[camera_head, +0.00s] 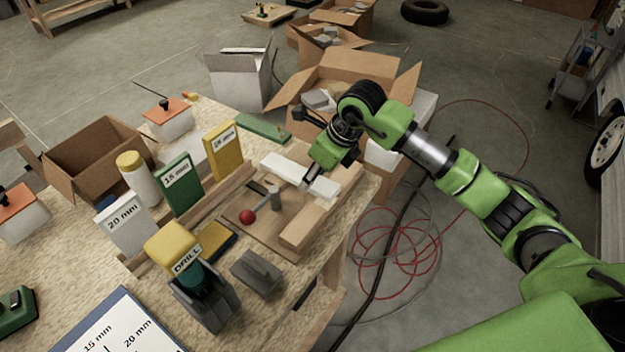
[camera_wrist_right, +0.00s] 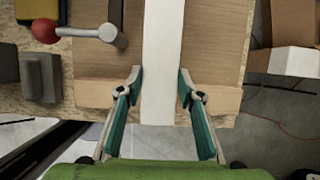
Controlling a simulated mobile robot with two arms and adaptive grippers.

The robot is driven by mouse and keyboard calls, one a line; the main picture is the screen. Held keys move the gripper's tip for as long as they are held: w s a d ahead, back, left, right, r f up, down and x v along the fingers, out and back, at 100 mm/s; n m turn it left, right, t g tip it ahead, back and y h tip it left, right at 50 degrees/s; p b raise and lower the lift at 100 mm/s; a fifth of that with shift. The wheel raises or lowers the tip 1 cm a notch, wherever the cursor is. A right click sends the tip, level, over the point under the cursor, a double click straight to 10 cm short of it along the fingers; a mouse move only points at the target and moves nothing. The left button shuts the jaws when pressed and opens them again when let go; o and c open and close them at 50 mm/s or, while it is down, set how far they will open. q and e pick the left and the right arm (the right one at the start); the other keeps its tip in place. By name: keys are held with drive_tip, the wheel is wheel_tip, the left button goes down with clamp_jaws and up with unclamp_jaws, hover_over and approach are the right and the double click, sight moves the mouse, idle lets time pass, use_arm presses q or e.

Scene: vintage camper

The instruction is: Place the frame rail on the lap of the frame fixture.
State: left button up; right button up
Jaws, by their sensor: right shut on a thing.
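The frame rail is a long white bar (camera_head: 284,166); it also shows in the right wrist view (camera_wrist_right: 163,60), running up through the middle. My right gripper (camera_head: 316,182) is shut on the rail, with its fingers (camera_wrist_right: 160,82) on both sides. The frame fixture (camera_head: 245,238) is a wooden board with light wooden blocks and a grey clamp lever with a red ball (camera_head: 247,217). The rail is over the fixture's far right part, crossing its front wooden strip (camera_wrist_right: 105,94) in the wrist view. Whether it touches the fixture is unclear. My left gripper is out of view.
Left of the fixture stand white, green and yellow labelled blocks (camera_head: 178,184), a white bottle (camera_head: 138,178) and a drill (camera_head: 190,270). A grey block (camera_head: 257,272) lies in front. Open cardboard boxes (camera_head: 345,72) are behind. Red cable (camera_head: 400,240) lies on the floor.

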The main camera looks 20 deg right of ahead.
drive_tip(key=p+x, duration=0.2)
drive_tip(key=x, duration=0.1)
drive_tip(key=shift+s+d, duration=0.15)
drive_tip(key=shift+d, duration=0.1)
drive_tip(key=shift+d+f, duration=0.1)
drive_tip(key=shift+f, duration=0.35)
drive_tip(key=o, duration=1.1)
drive_tip(key=shift+f, duration=0.1)
drive_tip(key=shift+o, duration=0.2)
